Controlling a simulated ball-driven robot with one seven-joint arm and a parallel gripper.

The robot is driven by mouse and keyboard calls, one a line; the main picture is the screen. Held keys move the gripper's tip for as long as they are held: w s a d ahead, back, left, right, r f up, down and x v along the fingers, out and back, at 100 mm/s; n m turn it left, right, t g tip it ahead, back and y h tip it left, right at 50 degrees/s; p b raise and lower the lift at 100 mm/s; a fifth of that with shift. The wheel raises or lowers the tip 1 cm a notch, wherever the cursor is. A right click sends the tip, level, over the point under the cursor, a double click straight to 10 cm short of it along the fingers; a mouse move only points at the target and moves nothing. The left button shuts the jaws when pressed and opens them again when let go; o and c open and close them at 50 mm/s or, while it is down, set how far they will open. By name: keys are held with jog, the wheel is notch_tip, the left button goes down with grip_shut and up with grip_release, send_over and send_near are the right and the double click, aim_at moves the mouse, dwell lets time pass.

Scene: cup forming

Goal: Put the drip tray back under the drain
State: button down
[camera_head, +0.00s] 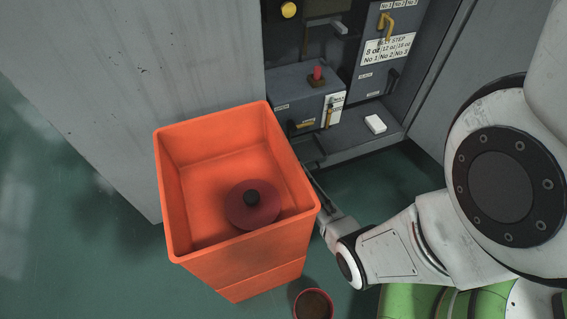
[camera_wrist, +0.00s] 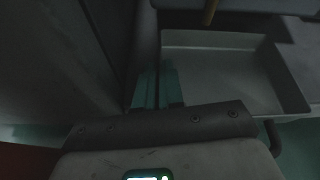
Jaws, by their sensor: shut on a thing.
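The drip tray (camera_wrist: 245,75) is a shallow grey open tray, seen close up in the wrist view. It looks empty. My gripper (camera_wrist: 159,75) is shut on its left wall, one finger on each side. In the head view the orange bin hides most of my gripper, and only a dark edge that may be the tray shows beneath the grey machine box (camera_head: 296,88). A brass-coloured pipe (camera_wrist: 210,12) hangs above the tray's far edge in the wrist view; I cannot tell whether it is the drain.
A tall orange bin (camera_head: 182,215) with a dark red reel (camera_head: 240,213) inside stands left of my arm. A red-rimmed round container (camera_head: 313,303) is on the floor below. A white block (camera_head: 375,124) lies on the machine's ledge. Grey cabinet walls flank the opening.

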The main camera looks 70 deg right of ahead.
jog(key=c, duration=1.3)
grip_release()
jog(key=shift+o, duration=0.2)
jog(key=p+v, duration=0.4)
jog(key=v, duration=0.8)
